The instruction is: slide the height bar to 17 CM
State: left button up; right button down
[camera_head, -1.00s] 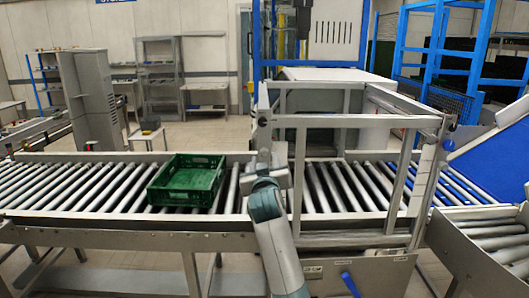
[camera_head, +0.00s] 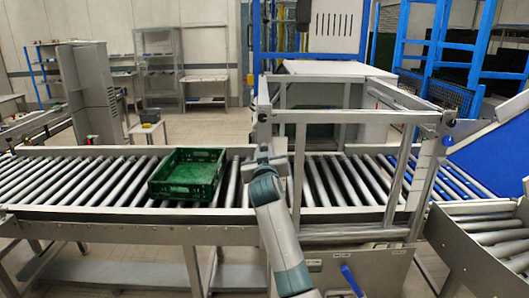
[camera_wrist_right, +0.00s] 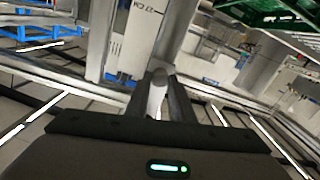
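The height bar (camera_head: 350,117) is a grey horizontal bar across the front of a metal frame over the conveyor. My right gripper (camera_head: 262,122) is at the bar's left end, beside the left post, and shows small there. In the right wrist view, the two dark fingers of my right gripper (camera_wrist_right: 158,98) are closed around a light grey rounded knob (camera_wrist_right: 158,88). A post with a scale label (camera_wrist_right: 145,14) stands just beyond, and the label looks like 27 CM, upside down. The bar's exact reading cannot be told. My left gripper is not in view.
A green crate (camera_head: 187,172) sits on the roller conveyor (camera_head: 85,185) left of the frame. It also shows at the wrist view's top right (camera_wrist_right: 262,14). A white box-shaped housing (camera_head: 325,72) stands behind the frame. A blue handle (camera_head: 351,279) is low in front.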

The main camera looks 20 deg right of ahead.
pick_arm(q)
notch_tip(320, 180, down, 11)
jog(key=b, duration=1.1)
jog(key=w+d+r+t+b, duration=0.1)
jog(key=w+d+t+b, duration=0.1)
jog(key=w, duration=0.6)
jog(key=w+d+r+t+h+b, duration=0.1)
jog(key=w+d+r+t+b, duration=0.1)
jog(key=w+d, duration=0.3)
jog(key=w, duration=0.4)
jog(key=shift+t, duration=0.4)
pick_arm(e)
notch_tip(320, 180, down, 23)
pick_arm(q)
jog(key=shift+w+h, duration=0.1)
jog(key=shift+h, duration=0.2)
pick_arm(e)
jog(key=shift+f, duration=0.1)
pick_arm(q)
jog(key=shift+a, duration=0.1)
pick_arm(e)
jog(key=c, duration=1.5)
grip_release()
jog(key=shift+c, duration=0.2)
jog(key=shift+s, duration=0.1)
